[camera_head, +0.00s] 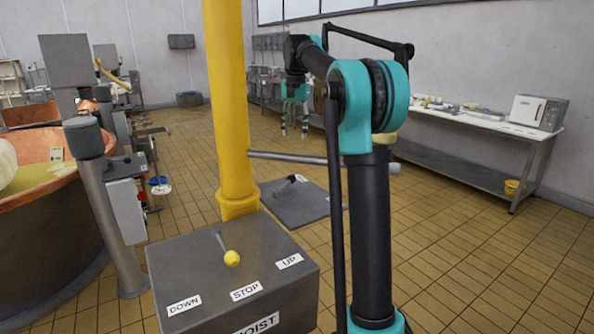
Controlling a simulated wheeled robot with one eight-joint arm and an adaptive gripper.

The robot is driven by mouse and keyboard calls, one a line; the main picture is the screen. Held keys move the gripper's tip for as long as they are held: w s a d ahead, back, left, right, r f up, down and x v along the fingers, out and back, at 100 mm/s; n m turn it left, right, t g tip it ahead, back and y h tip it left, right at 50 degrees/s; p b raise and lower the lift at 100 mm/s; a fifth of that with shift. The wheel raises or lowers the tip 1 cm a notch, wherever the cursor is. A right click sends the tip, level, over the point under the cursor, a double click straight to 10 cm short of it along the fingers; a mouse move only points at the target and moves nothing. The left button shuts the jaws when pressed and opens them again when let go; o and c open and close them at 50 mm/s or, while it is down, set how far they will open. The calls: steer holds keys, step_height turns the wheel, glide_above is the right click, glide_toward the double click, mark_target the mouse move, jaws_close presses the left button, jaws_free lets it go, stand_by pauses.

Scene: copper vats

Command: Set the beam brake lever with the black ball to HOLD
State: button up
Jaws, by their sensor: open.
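A dark lever with a black end (290,180) shows on a low grey box (298,208) behind the yellow column. A small white label lies close to it, too small to read, and another is partly hidden by my arm at the box's right side. I cannot tell which setting the lever is at. My gripper (294,130) is teal and hangs with its fingers down, open and empty. It appears above the lever in the picture, apart from it.
A nearer grey box (220,262) marked HOIST carries a yellow-ball lever (231,257) by the STOP label. The yellow column (229,110) stands behind it. A copper vat (45,215) is at left, a white-topped bench (480,120) at right.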

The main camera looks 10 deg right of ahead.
glide_toward(288, 184)
steer(key=w+f, duration=0.1)
steer(key=f, duration=0.1)
steer(key=w+d+f, duration=0.1)
steer(key=w+f, duration=0.1)
steer(key=f, duration=0.1)
steer(key=w+f, duration=0.1)
steer(key=f, duration=0.2)
steer(key=shift+w+d+f, duration=0.25)
steer(key=shift+d, duration=0.15)
jaws_close()
